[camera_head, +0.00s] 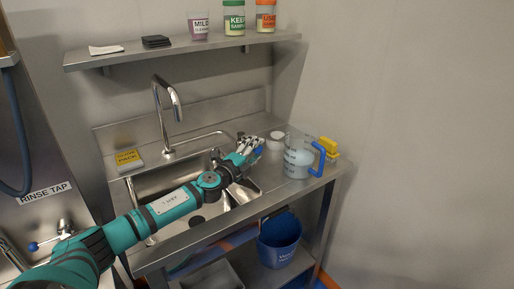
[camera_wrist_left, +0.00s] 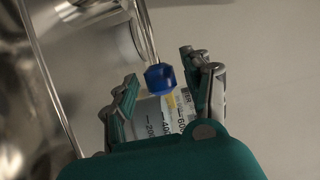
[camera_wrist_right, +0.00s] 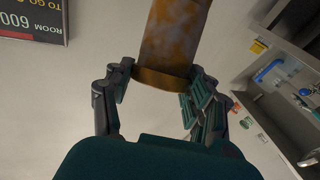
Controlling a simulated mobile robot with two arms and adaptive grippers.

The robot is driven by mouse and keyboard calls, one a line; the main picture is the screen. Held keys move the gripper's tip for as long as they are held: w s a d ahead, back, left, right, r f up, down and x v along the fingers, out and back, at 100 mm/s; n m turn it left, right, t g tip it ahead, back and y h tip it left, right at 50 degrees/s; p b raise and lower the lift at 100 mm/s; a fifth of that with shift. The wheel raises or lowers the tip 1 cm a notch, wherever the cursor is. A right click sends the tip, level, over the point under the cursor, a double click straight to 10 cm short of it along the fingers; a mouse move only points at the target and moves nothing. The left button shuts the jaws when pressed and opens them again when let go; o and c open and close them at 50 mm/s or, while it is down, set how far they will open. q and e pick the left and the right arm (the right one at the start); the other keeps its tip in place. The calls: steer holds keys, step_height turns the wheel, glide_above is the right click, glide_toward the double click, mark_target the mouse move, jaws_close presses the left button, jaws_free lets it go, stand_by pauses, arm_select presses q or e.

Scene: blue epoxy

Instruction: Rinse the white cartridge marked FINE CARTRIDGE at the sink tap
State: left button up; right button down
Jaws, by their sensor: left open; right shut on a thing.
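My left gripper (camera_head: 250,148) reaches over the sink's right back corner and is open. In the left wrist view a blue knob (camera_wrist_left: 160,78) on a thin metal rod sits between its open fingers (camera_wrist_left: 160,85); I cannot tell whether they touch it. The sink tap (camera_head: 165,100) has a tall curved spout over the sink (camera_head: 158,186). My right gripper (camera_wrist_right: 155,85) is shut on a cylinder (camera_wrist_right: 172,40) with brown and orange stains and a brown end band. No lettering shows on it, so I cannot confirm it is the FINE CARTRIDGE. The right gripper is outside the head view.
A clear jug with a blue handle (camera_head: 299,160) and yellow items (camera_head: 329,147) stand right of the sink. A yellow-labelled pack (camera_head: 128,159) lies at left. A blue bin (camera_head: 279,245) is below. A shelf (camera_head: 190,47) holds containers above. A RINSE TAP sign (camera_head: 46,193) is at far left.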

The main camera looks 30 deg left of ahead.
arm_select(q)
steer(key=shift+w, duration=0.65)
steer(key=shift+f, duration=0.1)
jaws_close()
